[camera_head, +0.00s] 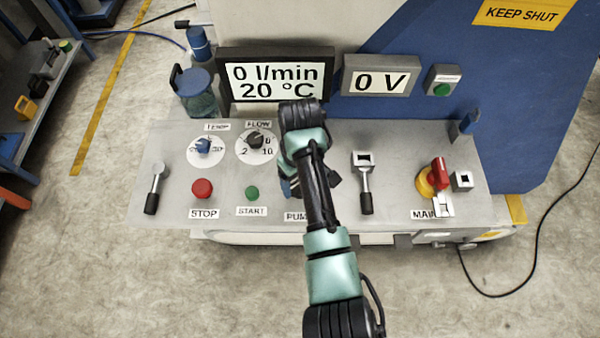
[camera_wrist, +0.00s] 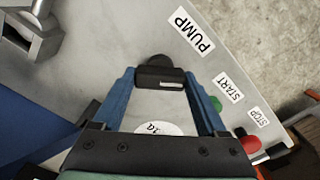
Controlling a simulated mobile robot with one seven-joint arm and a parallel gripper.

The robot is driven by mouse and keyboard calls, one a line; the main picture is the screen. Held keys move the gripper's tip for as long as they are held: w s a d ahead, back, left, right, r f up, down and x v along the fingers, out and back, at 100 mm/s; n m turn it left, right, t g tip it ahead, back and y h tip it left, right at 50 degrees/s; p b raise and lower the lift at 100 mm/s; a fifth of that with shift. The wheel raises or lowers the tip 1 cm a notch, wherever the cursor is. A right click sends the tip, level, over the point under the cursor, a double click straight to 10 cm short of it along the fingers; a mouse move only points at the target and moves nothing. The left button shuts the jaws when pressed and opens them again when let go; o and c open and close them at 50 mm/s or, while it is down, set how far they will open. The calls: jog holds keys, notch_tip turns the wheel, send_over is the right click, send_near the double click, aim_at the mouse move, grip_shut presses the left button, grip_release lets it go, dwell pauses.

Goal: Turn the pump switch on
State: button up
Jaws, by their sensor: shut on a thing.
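The pump switch (camera_wrist: 160,72), a dark knob with a light bar on its side, stands on the grey panel by the PUMP label (camera_wrist: 191,31). In the wrist view, the two blue fingers of my gripper (camera_wrist: 160,78) are closed on its two sides. In the head view, my arm hides the switch and most of my gripper; a bit of blue finger (camera_head: 287,188) shows above the partly covered PUMP label (camera_head: 295,216). The display (camera_head: 275,82) reads 0 l/min and 20 °C.
Left of my arm are the green START button (camera_head: 252,193), the red STOP button (camera_head: 202,188), the FLOW knob (camera_head: 256,139) and the TEMP knob (camera_head: 203,146). To its right are a lever (camera_head: 365,190) and the red main switch (camera_head: 439,173). Another display (camera_head: 380,82) reads 0 V.

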jog(key=m+p, duration=0.2)
jog(key=m, duration=0.1)
jog(key=shift+r+m, duration=0.15)
jog(key=shift+m, duration=0.15)
jog(key=shift+m+p, duration=0.65)
jog(key=shift+m, duration=1.15)
jog(key=o, duration=1.3)
notch_tip(320, 180, up, 13)
